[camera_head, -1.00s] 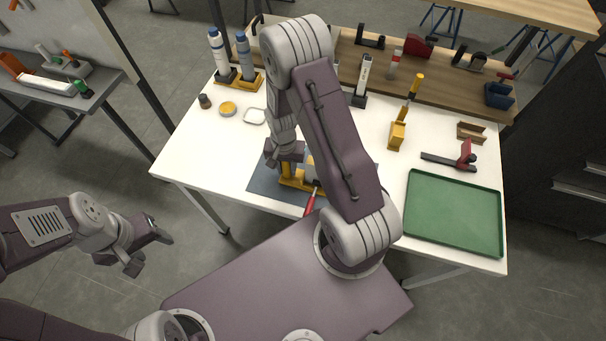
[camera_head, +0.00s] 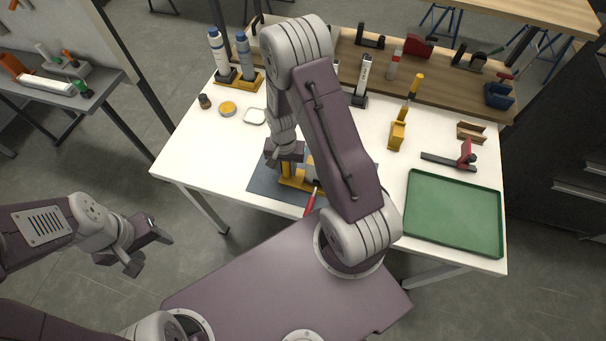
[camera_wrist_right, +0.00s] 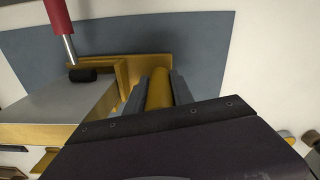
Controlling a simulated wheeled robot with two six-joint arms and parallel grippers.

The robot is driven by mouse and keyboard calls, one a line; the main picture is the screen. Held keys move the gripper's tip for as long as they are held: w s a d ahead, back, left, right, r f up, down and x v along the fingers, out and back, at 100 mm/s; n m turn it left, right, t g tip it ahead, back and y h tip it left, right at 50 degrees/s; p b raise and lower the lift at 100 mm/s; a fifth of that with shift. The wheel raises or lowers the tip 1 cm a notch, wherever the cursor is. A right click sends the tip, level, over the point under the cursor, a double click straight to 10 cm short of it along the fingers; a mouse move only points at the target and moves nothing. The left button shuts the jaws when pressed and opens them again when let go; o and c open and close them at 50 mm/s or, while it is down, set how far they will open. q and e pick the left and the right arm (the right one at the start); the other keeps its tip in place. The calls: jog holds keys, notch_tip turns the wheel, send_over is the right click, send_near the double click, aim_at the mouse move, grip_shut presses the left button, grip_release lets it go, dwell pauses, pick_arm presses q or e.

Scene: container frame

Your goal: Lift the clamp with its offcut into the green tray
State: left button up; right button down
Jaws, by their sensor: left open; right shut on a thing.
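The yellow clamp (camera_head: 297,184) lies on a dark blue-grey mat (camera_head: 262,187) near the table's front edge, partly hidden by my right arm. Its red handle (camera_head: 310,202) points toward the front. In the right wrist view the clamp's yellow frame (camera_wrist_right: 118,68) and red handle (camera_wrist_right: 59,15) show, with the block-like offcut (camera_wrist_right: 60,108) under the dark screw pad. My right gripper (camera_wrist_right: 158,88) is shut on the clamp's yellow bar. The green tray (camera_head: 453,214) is empty at the table's right front. My left gripper (camera_head: 147,247) is open and empty, off the table's left side.
A red-and-black tool (camera_head: 462,160) lies just behind the tray. A yellow-handled tool (camera_head: 398,134) stands left of it. A yellow tin (camera_head: 228,108) and a white dish (camera_head: 255,116) sit at the left.

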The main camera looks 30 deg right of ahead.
dwell(0.5)
jog(key=shift+w+r, duration=0.1)
jog(key=shift+r, duration=0.45)
notch_tip(320, 180, up, 3)
jog(key=shift+f, duration=0.15)
jog(key=s+d+r, duration=0.6)
jog(key=s+r, duration=0.1)
jog(key=s, duration=0.2)
jog(key=shift+s+d+b, duration=0.3)
jog(key=shift+s+d, duration=0.05)
jog(key=shift+d, duration=0.05)
jog(key=shift+r, duration=0.1)
